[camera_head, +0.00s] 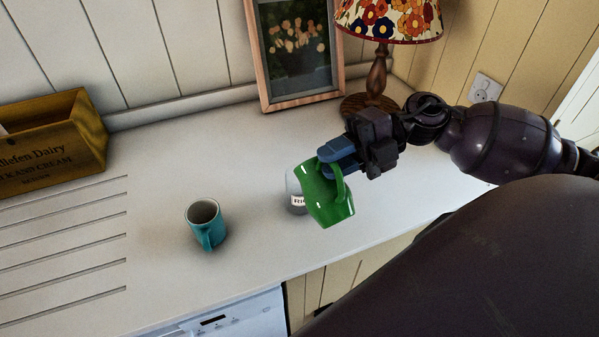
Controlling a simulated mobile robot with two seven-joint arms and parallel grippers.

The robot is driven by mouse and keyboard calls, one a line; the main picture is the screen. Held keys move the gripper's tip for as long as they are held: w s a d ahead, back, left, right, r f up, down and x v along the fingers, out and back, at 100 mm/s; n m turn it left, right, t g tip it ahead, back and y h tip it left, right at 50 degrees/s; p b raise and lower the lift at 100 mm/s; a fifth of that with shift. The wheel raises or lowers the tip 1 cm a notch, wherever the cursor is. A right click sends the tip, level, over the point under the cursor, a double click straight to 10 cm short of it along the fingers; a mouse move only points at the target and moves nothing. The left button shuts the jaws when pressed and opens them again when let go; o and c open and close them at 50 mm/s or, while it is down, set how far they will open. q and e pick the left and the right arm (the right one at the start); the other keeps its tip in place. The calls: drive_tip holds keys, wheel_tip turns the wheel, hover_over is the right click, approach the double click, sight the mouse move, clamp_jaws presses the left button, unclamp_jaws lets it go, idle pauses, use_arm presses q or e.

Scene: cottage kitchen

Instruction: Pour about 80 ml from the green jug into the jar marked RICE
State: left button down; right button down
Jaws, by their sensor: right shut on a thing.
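The green jug (325,197) is held by my right gripper (338,160), which is shut on it near its handle. The jug is tilted, with its upper part toward the left. The glass jar marked RICE (294,192) stands on the worktop behind and to the left of the jug. Only its left part and the start of its label show; the jug hides the rest. I cannot tell whether anything flows from the jug or how full either is. My left gripper is not in view.
A teal mug (207,224) stands on the worktop (160,190) left of the jar. A wooden crate (50,150) is at the far left, by drainer grooves. A framed picture (295,50) and a floral lamp (378,70) stand behind. The worktop between mug and jar is clear.

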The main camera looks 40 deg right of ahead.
sight(341, 179)
drive_tip(key=shift+w+r+m, duration=0.2)
drive_tip(key=shift+w+m, duration=0.05)
drive_tip(key=shift+m, duration=0.05)
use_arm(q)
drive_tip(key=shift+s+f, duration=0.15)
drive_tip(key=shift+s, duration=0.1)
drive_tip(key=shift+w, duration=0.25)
use_arm(e)
drive_tip(key=shift+w+r+g, duration=0.2)
drive_tip(key=shift+w+g, duration=0.05)
drive_tip(key=shift+g, duration=0.05)
idle(0.5)
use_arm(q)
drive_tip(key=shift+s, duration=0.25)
use_arm(e)
drive_tip(key=shift+w+d+r+m, duration=0.1)
drive_tip(key=shift+w+r+m, duration=0.1)
drive_tip(key=shift+w+m, duration=0.25)
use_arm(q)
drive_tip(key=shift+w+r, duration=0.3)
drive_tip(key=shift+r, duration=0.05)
use_arm(e)
drive_tip(key=shift+w+r+m, duration=0.15)
drive_tip(key=shift+w+m, duration=0.2)
drive_tip(key=shift+w, duration=0.1)
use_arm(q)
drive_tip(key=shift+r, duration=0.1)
use_arm(e)
drive_tip(key=shift+w+d+r+g, duration=0.1)
drive_tip(key=shift+w+g, duration=0.2)
